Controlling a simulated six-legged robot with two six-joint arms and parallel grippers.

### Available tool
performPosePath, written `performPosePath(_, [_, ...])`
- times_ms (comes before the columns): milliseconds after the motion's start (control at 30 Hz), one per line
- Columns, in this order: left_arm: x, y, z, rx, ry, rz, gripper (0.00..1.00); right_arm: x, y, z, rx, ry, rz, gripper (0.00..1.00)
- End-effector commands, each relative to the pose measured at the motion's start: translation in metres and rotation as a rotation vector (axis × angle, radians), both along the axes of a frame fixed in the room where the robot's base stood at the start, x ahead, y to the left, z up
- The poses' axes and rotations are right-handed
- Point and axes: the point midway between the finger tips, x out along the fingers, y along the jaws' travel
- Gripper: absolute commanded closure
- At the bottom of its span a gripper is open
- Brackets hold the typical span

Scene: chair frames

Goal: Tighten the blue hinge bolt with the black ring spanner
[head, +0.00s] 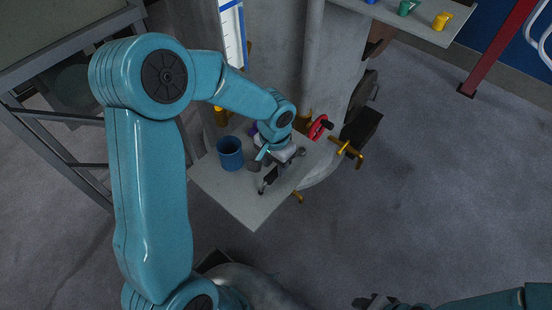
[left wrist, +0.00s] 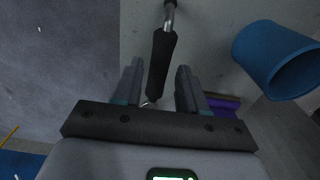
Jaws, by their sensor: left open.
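My left gripper (head: 280,156) is over the small grey shelf (head: 250,210) in the head view. In the left wrist view its two fingers (left wrist: 160,80) are open, one on each side of a black-handled tool (left wrist: 161,62) with a metal shaft. No contact shows between the fingers and the handle. The tool also shows in the head view (head: 269,179); I cannot tell whether it is the ring spanner, as no ring end is clear. I cannot make out the blue hinge bolt. My right gripper (head: 375,301) is at the bottom edge of the head view, its jaws unclear.
A blue cup (head: 230,153) stands on the shelf; in the left wrist view it is at the right (left wrist: 276,60), near a purple object (left wrist: 222,102). A red object (head: 319,126) and a yellow handle (head: 346,151) are by the shelf's right side. Open floor lies right.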

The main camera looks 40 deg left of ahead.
Motion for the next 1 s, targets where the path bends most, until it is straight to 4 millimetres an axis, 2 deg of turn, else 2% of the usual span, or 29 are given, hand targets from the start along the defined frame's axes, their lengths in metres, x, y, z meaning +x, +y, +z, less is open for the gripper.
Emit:
performPosePath(33, [0.0, 0.0, -0.014, 0.0, 0.001, 0.0, 0.58, 0.0, 0.0, -0.011, 0.0, 0.0, 0.0, 0.57])
performPosePath(167, [0.001, 0.0, -0.034, -0.002, 0.001, 0.0, 0.58, 0.0, 0.0, -0.025, 0.0, 0.0, 0.0, 0.57])
performPosePath(200, [0.002, 0.0, -0.03, -0.002, -0.001, 0.0, 0.65, 0.0, 0.0, -0.022, 0.0, 0.001, 0.0, 0.57])
performPosePath(267, [0.003, 0.0, -0.027, -0.001, -0.001, 0.0, 0.85, 0.0, 0.0, -0.019, 0.0, 0.0, 0.0, 0.57])
performPosePath(300, [0.003, 0.0, -0.027, -0.001, -0.001, 0.0, 0.98, 0.0, 0.0, -0.019, 0.0, 0.0, 0.0, 0.57])
performPosePath(333, [0.003, 0.0, -0.027, -0.001, -0.001, 0.0, 1.0, 0.0, 0.0, -0.019, 0.0, 0.0, 0.0, 0.57])
performPosePath(567, [0.004, 0.0, -0.02, -0.001, -0.001, 0.0, 1.0, 0.0, 0.0, -0.013, 0.0, 0.0, 0.0, 0.57])
performPosePath(1000, [0.004, 0.0, 0.024, -0.001, -0.001, 0.001, 1.0, 0.0, 0.0, 0.017, 0.0, 0.0, 0.0, 0.57])
